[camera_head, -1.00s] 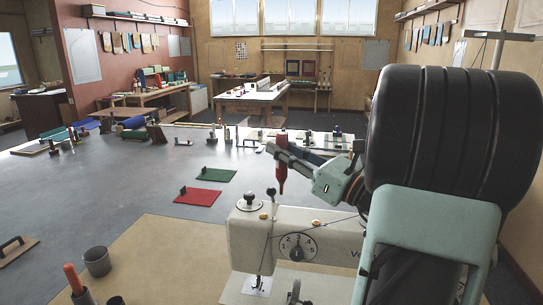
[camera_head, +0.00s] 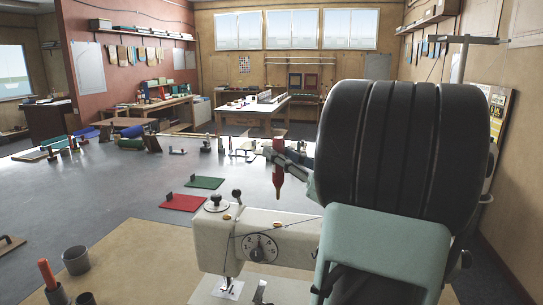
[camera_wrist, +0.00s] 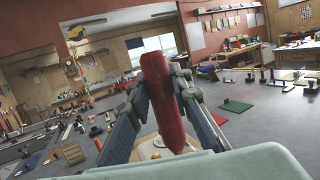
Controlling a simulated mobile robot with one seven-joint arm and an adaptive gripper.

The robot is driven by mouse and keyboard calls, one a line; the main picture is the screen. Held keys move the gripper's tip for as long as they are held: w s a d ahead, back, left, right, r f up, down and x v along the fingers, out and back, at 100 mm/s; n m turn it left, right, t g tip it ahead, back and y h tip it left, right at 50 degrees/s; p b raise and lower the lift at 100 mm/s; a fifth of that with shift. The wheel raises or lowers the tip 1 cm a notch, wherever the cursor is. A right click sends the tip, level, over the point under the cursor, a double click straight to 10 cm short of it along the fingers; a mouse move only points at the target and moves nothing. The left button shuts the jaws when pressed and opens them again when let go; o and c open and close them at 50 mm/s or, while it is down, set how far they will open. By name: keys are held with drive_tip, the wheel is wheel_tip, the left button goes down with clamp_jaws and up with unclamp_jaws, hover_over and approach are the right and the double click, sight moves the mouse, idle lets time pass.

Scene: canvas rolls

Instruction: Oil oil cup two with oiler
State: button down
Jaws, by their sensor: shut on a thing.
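My gripper (camera_wrist: 165,112) is shut on the red oiler (camera_wrist: 163,85), which sits between its two fingers in the wrist view. In the head view the oiler (camera_head: 278,178) hangs with its narrow spout down, above the cream sewing machine (camera_head: 212,247). Its tip appears clear of the machine top. Two small brass-coloured oil cups show on the machine top, a left one (camera_head: 226,218) and a right one (camera_head: 278,224). The oiler stands nearly over the right one in the picture. I cannot read which is cup two. My arm hides the machine's right part.
A grey cup (camera_head: 75,260) and an orange-handled tool (camera_head: 47,274) stand at the front left. Red (camera_head: 185,202) and green (camera_head: 205,183) pads lie on the grey table (camera_head: 120,205) behind.

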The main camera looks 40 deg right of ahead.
sight(278, 186)
drive_tip(key=shift+f+b, duration=2.35)
drive_tip(key=shift+f, duration=0.7)
drive_tip(key=shift+f+b, duration=0.4)
drive_tip(key=shift+f, duration=0.1)
drive_tip(key=shift+r, duration=0.1)
wheel_tip(278, 186, up, 7)
drive_tip(key=p, duration=0.5)
drive_tip(key=shift+p, duration=0.4)
drive_tip(key=shift+s, duration=0.1)
